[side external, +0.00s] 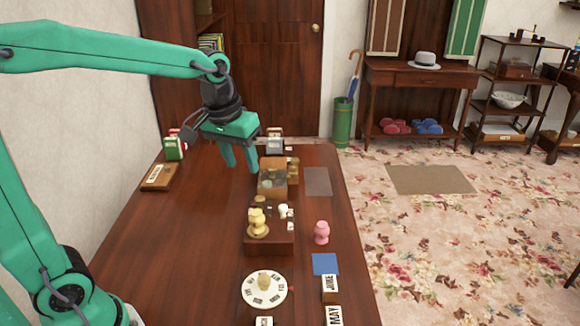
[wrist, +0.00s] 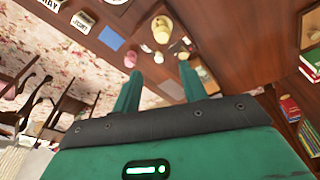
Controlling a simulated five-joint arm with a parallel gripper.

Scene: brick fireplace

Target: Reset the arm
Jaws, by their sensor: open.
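My gripper (side external: 241,166) is green and hangs above the far half of the brown table (side external: 190,225). Its two fingers point down and stand apart, with nothing seen between them. It is just left of a small open wooden box (side external: 272,178) and above the table top. In the wrist view my gripper (wrist: 158,82) shows both fingers spread and empty, with a cream-yellow piece (wrist: 162,28) beyond them.
A wooden block holds a yellow figure (side external: 258,224) and small white pieces. A pink figure (side external: 321,232), a blue square (side external: 325,263), a white lettered dial (side external: 265,290) and lettered blocks (side external: 330,283) lie nearer. Green and red boxes (side external: 174,147) stand far left. The table's left middle is clear.

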